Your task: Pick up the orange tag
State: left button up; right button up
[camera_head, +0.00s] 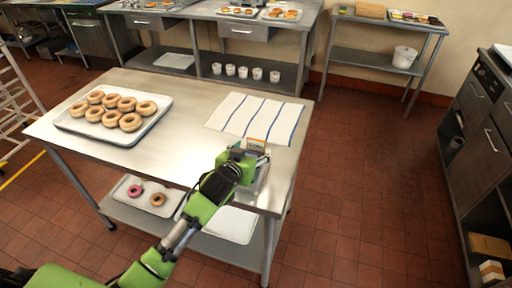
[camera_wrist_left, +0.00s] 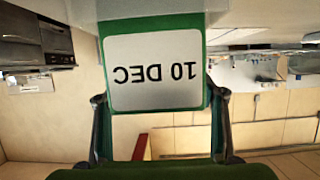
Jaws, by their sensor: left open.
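A small pale piece with an orange edge (camera_head: 256,144) shows just beyond my left gripper, near the right edge of the steel table. I cannot tell if it is the orange tag. My left gripper (camera_head: 244,156) is open over the table's front right part and hides part of what is there. In the left wrist view a green tag (camera_wrist_left: 194,38) with a white "10 DEC" label, upside down, stands large between the open fingers. I cannot tell if the fingers touch it. No clearly orange tag shows in the wrist view. My right gripper is not in view.
The steel table (camera_head: 180,155) holds a tray (camera_head: 70,124) of several doughnuts at left and a white cloth with blue stripes (camera_head: 236,113) behind my gripper. The tabletop between them is clear. A lower shelf carries a tray (camera_head: 124,188) with two doughnuts.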

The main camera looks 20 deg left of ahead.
aim_at(256, 150)
pick_arm(q)
jog(key=shift+x, duration=1.35)
jog(key=c, duration=1.1)
jog(key=shift+r, duration=0.1)
jog(key=shift+c, duration=0.2)
